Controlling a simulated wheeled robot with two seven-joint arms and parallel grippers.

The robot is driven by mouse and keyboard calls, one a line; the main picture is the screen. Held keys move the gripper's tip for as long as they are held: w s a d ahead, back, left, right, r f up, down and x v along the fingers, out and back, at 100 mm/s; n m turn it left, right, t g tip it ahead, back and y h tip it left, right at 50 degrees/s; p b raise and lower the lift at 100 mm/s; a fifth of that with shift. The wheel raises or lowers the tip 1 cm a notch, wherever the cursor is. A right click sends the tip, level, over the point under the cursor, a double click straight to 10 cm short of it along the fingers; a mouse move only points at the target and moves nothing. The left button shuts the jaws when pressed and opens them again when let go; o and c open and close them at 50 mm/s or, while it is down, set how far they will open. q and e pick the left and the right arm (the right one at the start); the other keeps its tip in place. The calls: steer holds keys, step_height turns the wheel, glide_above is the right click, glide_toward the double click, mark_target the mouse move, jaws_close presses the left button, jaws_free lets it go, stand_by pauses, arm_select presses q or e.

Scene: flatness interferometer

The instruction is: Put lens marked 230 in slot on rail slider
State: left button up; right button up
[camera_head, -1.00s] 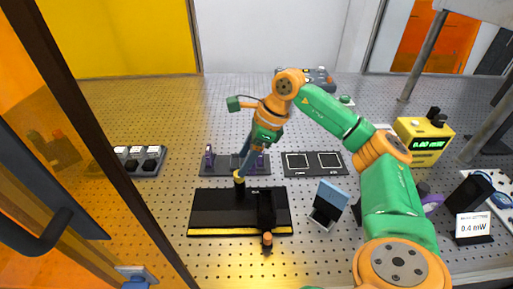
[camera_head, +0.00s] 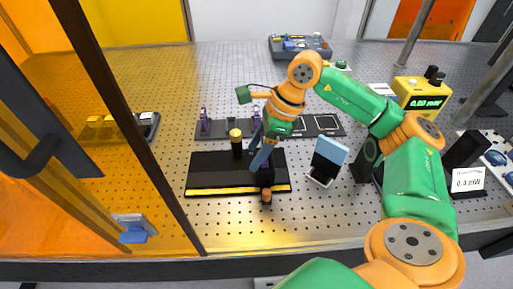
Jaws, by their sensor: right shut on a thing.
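My right gripper (camera_head: 258,161) comes down over the black slider on the rail, beside its upright part. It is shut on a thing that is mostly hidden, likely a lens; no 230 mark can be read. The slider, with an orange-brown knob (camera_head: 266,196) at its front, sits at the right part of a black base (camera_head: 215,178) with a gold front edge. The slot is hidden behind the gripper. Behind, a dark rack (camera_head: 223,126) holds purple-mounted lenses, one at left (camera_head: 204,118) and one at right (camera_head: 255,113). My left gripper is not in view.
A black post with a yellow top (camera_head: 236,141) stands close left of my gripper. A blue-grey box on a stand (camera_head: 329,158) is to the right, with a yellow power meter (camera_head: 420,98) beyond. An orange-tinted door panel (camera_head: 95,170) fills the left. Perforated table is free in front.

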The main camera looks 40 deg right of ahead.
steer(key=shift+d, duration=0.1)
steer(key=shift+f+b, duration=0.35)
steer(key=shift+f, duration=0.1)
stand_by(0.5)
steer(key=o, duration=1.4)
steer(key=shift+o, duration=0.2)
step_height(320, 180, up, 7)
steer(key=p, duration=0.6)
